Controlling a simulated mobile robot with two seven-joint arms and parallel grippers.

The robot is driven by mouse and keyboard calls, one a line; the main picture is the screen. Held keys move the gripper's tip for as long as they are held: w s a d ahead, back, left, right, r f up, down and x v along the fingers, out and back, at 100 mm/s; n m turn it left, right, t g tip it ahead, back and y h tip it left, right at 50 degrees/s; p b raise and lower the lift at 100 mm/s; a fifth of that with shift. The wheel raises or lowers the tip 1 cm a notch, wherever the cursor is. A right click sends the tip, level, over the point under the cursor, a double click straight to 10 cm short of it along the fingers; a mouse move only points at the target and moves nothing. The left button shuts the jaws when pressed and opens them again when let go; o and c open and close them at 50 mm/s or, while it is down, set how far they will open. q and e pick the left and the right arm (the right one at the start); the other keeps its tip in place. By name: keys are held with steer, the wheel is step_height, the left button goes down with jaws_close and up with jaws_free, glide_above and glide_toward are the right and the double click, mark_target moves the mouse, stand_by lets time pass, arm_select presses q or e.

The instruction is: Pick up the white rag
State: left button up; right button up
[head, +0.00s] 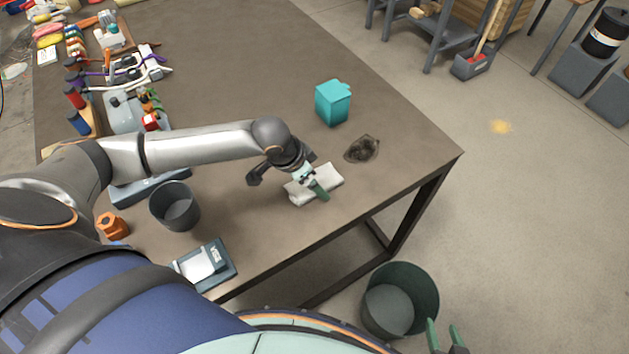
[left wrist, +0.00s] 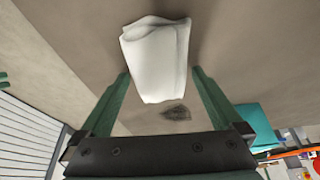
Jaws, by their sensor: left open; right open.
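The white rag (head: 326,178) lies folded on the brown table near its front edge. In the left wrist view the rag (left wrist: 157,50) lies between and beyond the fingertips of my left gripper (left wrist: 160,71). The left gripper is open, with a green finger on each side of the rag. In the head view my left gripper (head: 314,184) is over the rag and hides part of it. I cannot tell whether the fingers touch it. My right gripper (head: 444,330) is open and empty at the bottom right, beside the table.
A green bin (head: 398,300) stands on the floor. Tools crowd the table's far left.

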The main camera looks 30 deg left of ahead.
arm_select(q)
steer(key=c, duration=1.2)
steer(key=shift+r, duration=0.1)
steer(key=shift+r, duration=0.6)
steer(key=s+d+r, duration=0.2)
steer(key=s+r, duration=0.2)
steer(key=s+d+r, duration=0.2)
steer(key=s+r, duration=0.1)
steer(key=s, duration=0.1)
steer(key=s+d+r, duration=0.2)
steer(key=s+r, duration=0.2)
steer(key=shift+s+d+r+p, duration=0.1)
steer(key=shift+d+r+p, duration=0.2)
steer(key=shift+d+p, duration=0.1)
